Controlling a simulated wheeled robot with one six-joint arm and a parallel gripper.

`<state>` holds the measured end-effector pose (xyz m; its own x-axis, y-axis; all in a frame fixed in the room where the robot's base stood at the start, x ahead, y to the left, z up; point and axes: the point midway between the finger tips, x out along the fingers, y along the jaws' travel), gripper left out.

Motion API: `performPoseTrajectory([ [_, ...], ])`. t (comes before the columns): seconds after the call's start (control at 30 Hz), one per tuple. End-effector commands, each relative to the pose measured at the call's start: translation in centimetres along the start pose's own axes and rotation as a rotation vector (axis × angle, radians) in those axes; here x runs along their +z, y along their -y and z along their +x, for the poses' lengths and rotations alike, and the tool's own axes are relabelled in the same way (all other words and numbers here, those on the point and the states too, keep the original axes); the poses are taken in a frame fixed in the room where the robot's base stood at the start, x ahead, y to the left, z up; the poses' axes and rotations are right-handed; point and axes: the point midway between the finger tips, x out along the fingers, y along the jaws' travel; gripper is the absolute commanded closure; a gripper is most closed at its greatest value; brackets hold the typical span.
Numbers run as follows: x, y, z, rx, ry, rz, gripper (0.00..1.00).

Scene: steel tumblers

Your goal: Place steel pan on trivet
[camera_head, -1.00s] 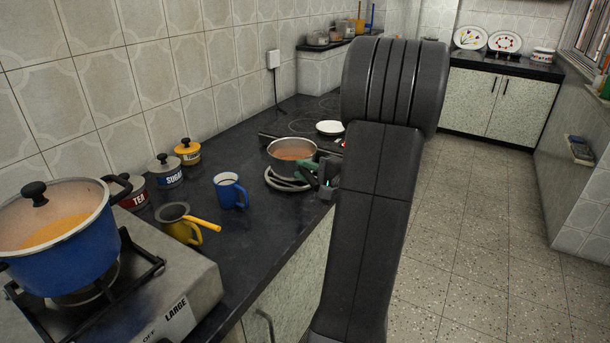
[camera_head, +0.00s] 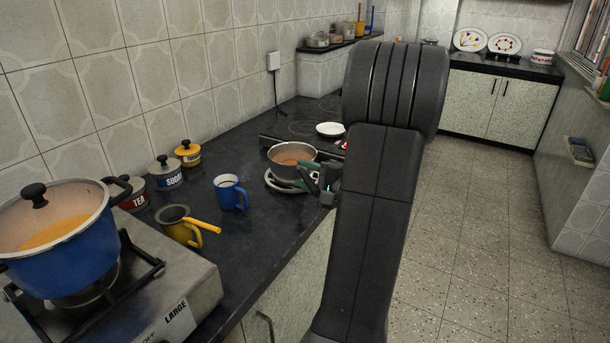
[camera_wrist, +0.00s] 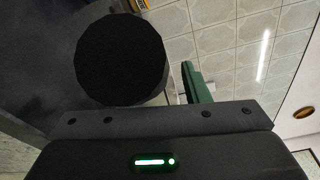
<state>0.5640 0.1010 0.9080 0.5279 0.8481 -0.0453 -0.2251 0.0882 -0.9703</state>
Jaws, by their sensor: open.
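The steel pan (camera_head: 292,155), with orange-brown contents, stands upright over the pale ring-shaped trivet (camera_head: 272,183) on the dark counter. It appears to rest on the trivet, whose rim shows at the pan's lower left. My gripper (camera_head: 316,177) is at the pan's right side, low by its handle area, with green-tipped fingers open. The handle is mostly hidden by the gripper and my arm. In the wrist view, one green finger (camera_wrist: 196,82) shows beside a large dark round shape (camera_wrist: 122,58), which I cannot identify for certain.
A blue mug (camera_head: 230,192) and a yellow pot with a handle (camera_head: 184,226) stand to the left. A white plate (camera_head: 330,129) lies behind the pan near the hob. A blue pot (camera_head: 62,235) sits on the stove at near left. Open floor lies right of the counter.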

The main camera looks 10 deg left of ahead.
Motion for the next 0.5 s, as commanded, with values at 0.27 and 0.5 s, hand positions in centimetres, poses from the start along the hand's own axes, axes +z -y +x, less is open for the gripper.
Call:
performPoseTrajectory([
  [0.27, -0.2, 0.0, -5.5, -0.002, -0.008, 0.0, 0.58],
  [0.5, -0.1, 0.0, -9.7, -0.001, -0.006, 0.0, 0.58],
])
